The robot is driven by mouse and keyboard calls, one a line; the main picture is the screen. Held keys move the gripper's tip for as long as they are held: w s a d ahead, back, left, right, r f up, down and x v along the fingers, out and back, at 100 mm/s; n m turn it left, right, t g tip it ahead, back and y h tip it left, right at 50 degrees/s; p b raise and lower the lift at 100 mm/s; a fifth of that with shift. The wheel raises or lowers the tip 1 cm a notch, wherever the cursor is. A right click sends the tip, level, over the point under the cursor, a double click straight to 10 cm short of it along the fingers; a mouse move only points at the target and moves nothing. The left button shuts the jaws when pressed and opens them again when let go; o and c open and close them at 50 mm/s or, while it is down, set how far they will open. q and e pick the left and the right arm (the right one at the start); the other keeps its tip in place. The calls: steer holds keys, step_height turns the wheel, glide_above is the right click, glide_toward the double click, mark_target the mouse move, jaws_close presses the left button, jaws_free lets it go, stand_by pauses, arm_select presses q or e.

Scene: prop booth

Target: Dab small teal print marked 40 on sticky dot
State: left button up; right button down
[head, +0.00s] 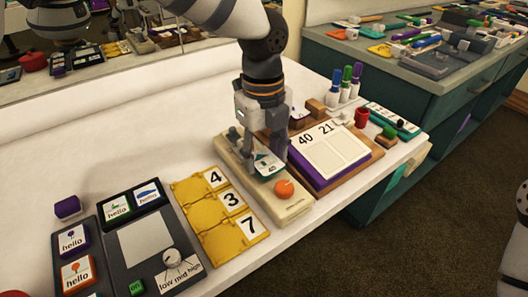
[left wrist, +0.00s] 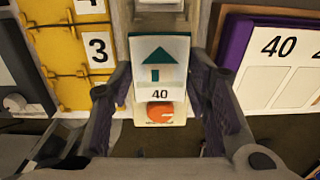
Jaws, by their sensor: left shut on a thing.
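My left gripper (head: 266,150) reaches down from above and is shut on the small teal print (head: 268,164). In the left wrist view the print (left wrist: 159,68) is a white card with a teal house picture and the number 40, between the two fingers of the gripper (left wrist: 160,100). The sticky dot (head: 284,188) is a round orange disc on the front end of a long cream base (head: 296,207). The print is behind the dot in the head view.
A wooden board with a purple-edged white sheet (head: 328,155) marked 40 and 21 stands close on the right. A yellow panel (head: 206,213) with numbers 4, 3, 7 is on the left. Capped markers (head: 346,84) stand behind. The white table front is free.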

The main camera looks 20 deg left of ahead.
stand_by(0.4)
